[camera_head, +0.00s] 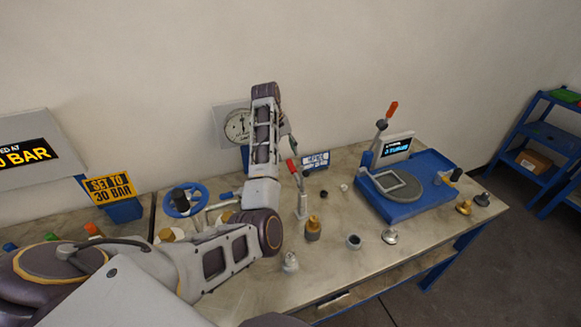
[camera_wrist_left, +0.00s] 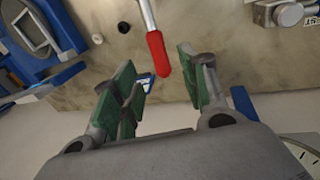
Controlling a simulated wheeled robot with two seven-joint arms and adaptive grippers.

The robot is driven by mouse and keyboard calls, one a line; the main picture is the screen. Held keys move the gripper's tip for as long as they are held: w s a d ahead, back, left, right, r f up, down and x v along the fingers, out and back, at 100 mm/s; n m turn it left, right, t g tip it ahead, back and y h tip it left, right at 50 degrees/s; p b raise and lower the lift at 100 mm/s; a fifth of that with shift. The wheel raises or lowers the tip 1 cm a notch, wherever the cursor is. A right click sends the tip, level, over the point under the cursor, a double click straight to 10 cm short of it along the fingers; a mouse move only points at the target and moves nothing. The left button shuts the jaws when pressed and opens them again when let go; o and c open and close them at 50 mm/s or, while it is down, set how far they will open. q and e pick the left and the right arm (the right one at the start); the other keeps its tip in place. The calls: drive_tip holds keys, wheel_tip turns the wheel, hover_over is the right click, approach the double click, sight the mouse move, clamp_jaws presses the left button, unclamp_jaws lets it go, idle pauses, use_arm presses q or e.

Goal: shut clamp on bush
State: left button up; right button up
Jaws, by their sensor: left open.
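The clamp (camera_head: 302,205) is a grey metal post on the table with a red-tipped lever (camera_head: 292,171) that stands up and leans left. In the left wrist view the red grip (camera_wrist_left: 157,53) lies between the green-padded fingers of my left gripper (camera_wrist_left: 160,68), with gaps beside it. The left gripper is open, high by the lever; in the head view my own arm mostly hides it (camera_head: 284,140). A brass-topped piece (camera_head: 313,229) stands in front of the clamp. I cannot tell which piece is the bush. My right gripper is not in view.
A blue fixture (camera_head: 420,205) with a second, orange-handled lever (camera_head: 391,110) stands to the right. Small fittings, including a dark ring (camera_head: 354,241) and a metal flange (camera_head: 390,235), stand along the front. A gauge (camera_head: 238,126) and a blue handwheel (camera_head: 185,201) are to the left.

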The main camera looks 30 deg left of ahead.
sight(291, 164)
use_arm(q)
drive_tip(key=shift+p+x, duration=0.65)
drive_tip(key=shift+x, duration=3.15)
clamp_jaws()
